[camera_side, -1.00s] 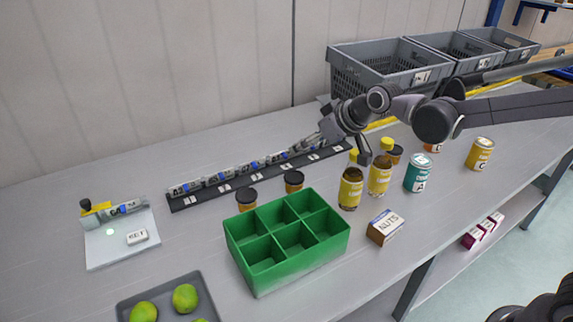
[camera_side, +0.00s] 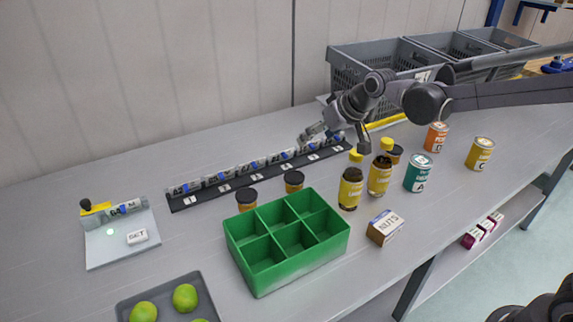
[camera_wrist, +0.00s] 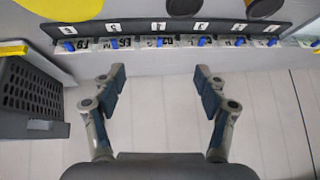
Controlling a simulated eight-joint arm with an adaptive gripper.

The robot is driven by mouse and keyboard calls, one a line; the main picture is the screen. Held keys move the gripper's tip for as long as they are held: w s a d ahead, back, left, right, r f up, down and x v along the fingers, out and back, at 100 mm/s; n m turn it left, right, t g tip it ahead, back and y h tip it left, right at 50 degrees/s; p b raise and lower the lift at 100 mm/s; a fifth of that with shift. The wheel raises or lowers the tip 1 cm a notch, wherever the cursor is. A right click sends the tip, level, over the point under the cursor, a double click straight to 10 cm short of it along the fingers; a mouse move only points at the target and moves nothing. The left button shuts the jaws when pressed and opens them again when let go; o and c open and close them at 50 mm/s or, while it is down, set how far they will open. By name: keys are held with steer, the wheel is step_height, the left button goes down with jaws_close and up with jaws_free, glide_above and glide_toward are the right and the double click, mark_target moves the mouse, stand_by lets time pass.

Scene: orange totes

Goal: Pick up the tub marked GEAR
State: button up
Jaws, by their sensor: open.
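No marking that reads GEAR can be made out in either view. Small tubs with black lids stand behind the green tray: one at the left (camera_side: 246,197), one at the right (camera_side: 294,181). Another dark-lidded tub (camera_side: 397,152) is partly hidden behind the yellow-capped bottles. Their labels are too small to read. My gripper (camera_side: 312,133) is open and empty above the far right end of the black strip. In the wrist view my gripper (camera_wrist: 160,88) has its two fingers apart with only pale wall panel between them.
The black strip (camera_side: 256,175) holds several grey clips. The green divided tray (camera_side: 290,262), a NUTS box (camera_side: 385,228), a yellow-capped bottle (camera_side: 350,190) and a teal can (camera_side: 418,174) stand in front. A grey crate (camera_side: 365,75) is behind my arm.

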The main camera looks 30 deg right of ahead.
steer(key=w+d+f+m+g+h, duration=0.1)
steer(key=w+d+m+g, duration=0.1)
steer(key=d+m, duration=0.45)
steer(key=w+d+f+m+g+h, duration=0.1)
steer(key=d+m+g, duration=0.15)
steer(key=d, duration=0.75)
steer(key=m+g, duration=0.3)
steer(key=m, duration=0.5)
glide_above(395, 148)
steer(key=shift+y, duration=0.3)
step_height(395, 148, down, 5)
steer(key=shift+w+r, duration=0.1)
steer(key=shift+r, duration=0.1)
steer(key=shift+a+f, duration=0.1)
steer(key=shift+f, duration=3.05)
steer(key=c, duration=1.3)
